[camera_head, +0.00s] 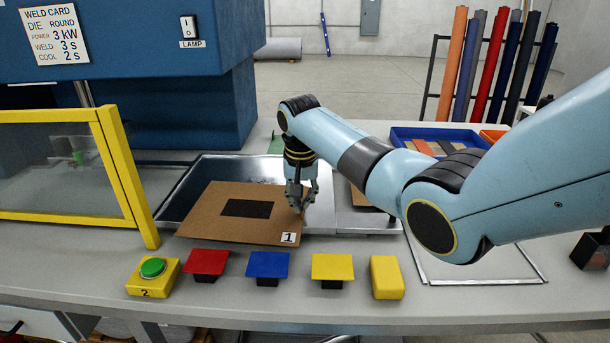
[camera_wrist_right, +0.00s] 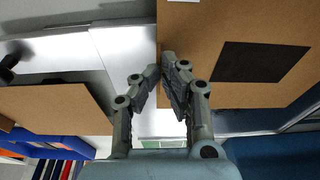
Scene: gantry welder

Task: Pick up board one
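Board one (camera_head: 213,208) is a brown panel with a black rectangle and a white label reading 1. It lies over the metal tray (camera_head: 172,212) and overhangs its front edge. It also fills the upper right of the right wrist view (camera_wrist_right: 225,30). My right gripper (camera_head: 301,203) points down at the board's right edge. In the right wrist view its fingertips (camera_wrist_right: 160,72) are close together at that edge, one in front of the board and one beside it. Whether they pinch the board cannot be told. My left gripper is not in view.
A second brown board (camera_head: 362,200) lies right of the tray; it shows in the wrist view (camera_wrist_right: 50,108). A yellow-framed guard (camera_head: 122,175) stands left, a blue bin (camera_head: 400,134) behind my arm.

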